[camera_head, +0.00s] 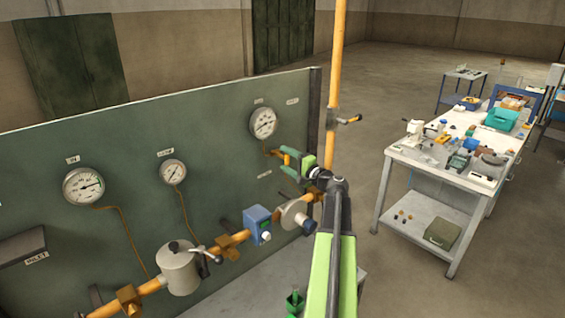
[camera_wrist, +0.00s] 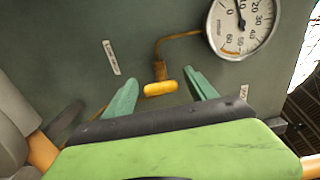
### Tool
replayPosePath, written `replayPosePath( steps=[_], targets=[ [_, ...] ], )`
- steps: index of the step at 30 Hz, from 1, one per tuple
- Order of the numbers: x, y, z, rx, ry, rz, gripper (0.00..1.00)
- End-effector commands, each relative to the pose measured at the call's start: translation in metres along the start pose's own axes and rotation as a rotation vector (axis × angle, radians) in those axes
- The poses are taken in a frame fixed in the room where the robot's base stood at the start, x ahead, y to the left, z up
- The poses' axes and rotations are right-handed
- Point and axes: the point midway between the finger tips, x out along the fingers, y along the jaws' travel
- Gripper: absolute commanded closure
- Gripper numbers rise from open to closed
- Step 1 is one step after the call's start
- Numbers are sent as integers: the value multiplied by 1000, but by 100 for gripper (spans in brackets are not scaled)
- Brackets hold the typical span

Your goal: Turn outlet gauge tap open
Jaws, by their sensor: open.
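The outlet gauge tap shows in the wrist view as a short yellow handle (camera_wrist: 160,89) on a brass stem, below a white round gauge (camera_wrist: 240,25). A thin brass tube joins them. My gripper (camera_wrist: 162,78) is open, with one green finger on each side of the handle. A gap shows on both sides, and nothing is held. In the head view my gripper (camera_head: 294,160) is at the panel's right part, just below the upper right gauge (camera_head: 263,124). There the tap is mostly hidden behind the fingers.
The green panel (camera_head: 130,150) carries two more gauges, (camera_head: 84,186) at left and another (camera_head: 173,172) in the middle. A yellow pipe line with a grey filter pot (camera_head: 178,270) and a blue box (camera_head: 257,222) runs below. A cluttered bench (camera_head: 405,158) stands at right, with open floor between.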

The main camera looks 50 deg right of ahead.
Motion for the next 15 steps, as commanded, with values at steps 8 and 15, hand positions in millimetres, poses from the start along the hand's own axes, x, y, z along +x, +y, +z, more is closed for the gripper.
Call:
replayPosePath(
  steps=[8,15],
  targets=[
    [-66,0,2,0,5,0,35],
    [-130,0,1,0,4,-1,35]
  ],
)
